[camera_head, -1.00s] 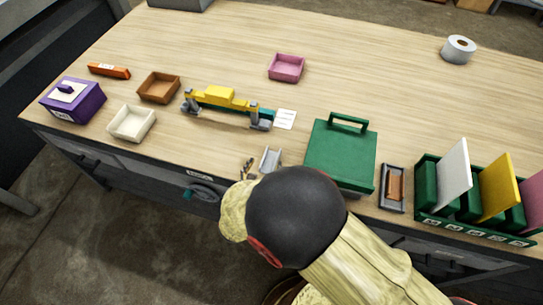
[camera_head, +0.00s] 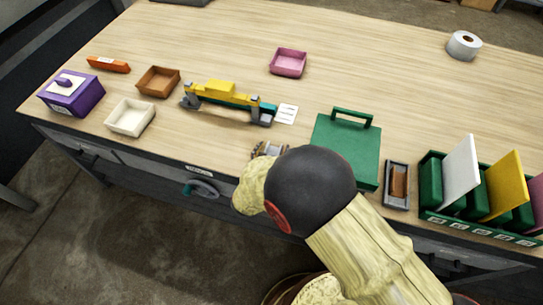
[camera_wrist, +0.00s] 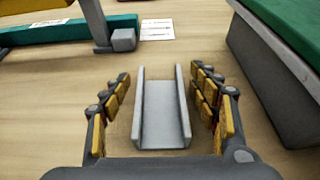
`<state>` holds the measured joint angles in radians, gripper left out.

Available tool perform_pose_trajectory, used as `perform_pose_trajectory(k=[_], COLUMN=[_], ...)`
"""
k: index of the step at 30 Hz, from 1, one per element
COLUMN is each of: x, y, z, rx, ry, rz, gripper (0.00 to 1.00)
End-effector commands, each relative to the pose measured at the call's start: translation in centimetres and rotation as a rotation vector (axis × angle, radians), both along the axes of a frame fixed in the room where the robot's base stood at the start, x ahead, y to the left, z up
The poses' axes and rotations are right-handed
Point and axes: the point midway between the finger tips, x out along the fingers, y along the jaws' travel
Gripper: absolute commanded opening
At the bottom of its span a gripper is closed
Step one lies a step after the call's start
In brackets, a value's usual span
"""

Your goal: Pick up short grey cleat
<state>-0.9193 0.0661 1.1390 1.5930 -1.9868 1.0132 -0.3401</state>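The short grey cleat (camera_wrist: 161,112) is a grey U-shaped channel lying on the wooden table. In the wrist view it sits between the two fingers of my gripper (camera_wrist: 160,100), with a gap showing on both sides, so the gripper is open around it and not closed on it. In the head view my gripper (camera_head: 268,150) is at the table's front edge, and my arm hides most of it and nearly all of the cleat.
A grey box with a green lid (camera_head: 345,150) stands close to the right of the cleat. A yellow and teal tool (camera_head: 225,97) and a white card (camera_head: 287,114) lie beyond. A green file rack (camera_head: 432,185) stands far right. Small trays, such as the pink one (camera_head: 288,63), stand behind.

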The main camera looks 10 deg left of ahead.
Motion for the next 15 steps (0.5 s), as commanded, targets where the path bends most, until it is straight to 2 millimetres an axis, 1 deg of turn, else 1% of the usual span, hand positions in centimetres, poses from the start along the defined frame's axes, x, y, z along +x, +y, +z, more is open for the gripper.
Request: perform_pose_trajectory(k=[2, 15], x=[-0.01, -0.02], y=[0.00, 0.00], z=[0.00, 0.00], rx=[0.000, 0.000], ry=[0.000, 0.000], rz=[0.000, 0.000], gripper=[0.54, 0.29])
